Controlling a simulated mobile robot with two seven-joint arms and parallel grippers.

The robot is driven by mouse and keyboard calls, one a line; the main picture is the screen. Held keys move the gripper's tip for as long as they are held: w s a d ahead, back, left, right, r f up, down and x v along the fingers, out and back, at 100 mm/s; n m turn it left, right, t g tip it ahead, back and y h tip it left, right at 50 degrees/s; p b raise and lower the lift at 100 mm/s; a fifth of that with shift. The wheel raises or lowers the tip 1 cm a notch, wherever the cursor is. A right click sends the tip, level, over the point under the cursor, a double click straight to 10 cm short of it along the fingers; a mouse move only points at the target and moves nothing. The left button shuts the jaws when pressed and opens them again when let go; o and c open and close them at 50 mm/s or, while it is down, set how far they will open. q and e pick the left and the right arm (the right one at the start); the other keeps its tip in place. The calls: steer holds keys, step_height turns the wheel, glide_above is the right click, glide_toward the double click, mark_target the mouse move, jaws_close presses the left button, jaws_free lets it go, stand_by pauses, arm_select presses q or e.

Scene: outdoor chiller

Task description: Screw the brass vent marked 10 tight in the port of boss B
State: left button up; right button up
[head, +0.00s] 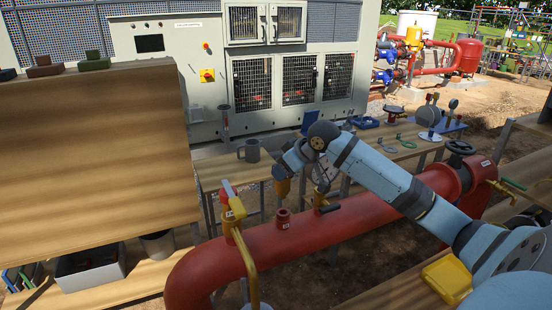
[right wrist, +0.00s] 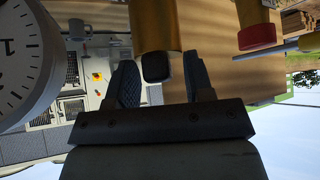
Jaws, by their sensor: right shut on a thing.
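My right gripper (head: 284,172) points down over the red pipe, with a brass cylinder (head: 282,187) below it, likely the vent; its number cannot be read. In the right wrist view my right gripper (right wrist: 162,85) has its two dark fingers on either side of the dark square end of the brass cylinder (right wrist: 155,22). In the head view the cylinder is above a short red boss (head: 283,216) on the pipe, apart from it. The small label on that boss is too small to read. My left gripper is not in view.
A gauge dial (right wrist: 20,65) is close in the right wrist view. A grey mug (head: 252,152) stands on the bench behind.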

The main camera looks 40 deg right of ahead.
mark_target(286, 182)
steer(key=shift+d+r, duration=0.2)
steer(key=shift+r, duration=0.4)
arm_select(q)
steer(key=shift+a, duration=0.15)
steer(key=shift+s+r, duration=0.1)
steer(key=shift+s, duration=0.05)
arm_select(e)
steer(key=shift+s, duration=0.1)
steer(key=shift+f+b, duration=0.8)
steer(key=shift+f, duration=2.05)
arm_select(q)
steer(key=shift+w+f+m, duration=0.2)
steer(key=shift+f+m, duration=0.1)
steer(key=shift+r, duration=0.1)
arm_select(e)
steer(key=shift+p, duration=0.65)
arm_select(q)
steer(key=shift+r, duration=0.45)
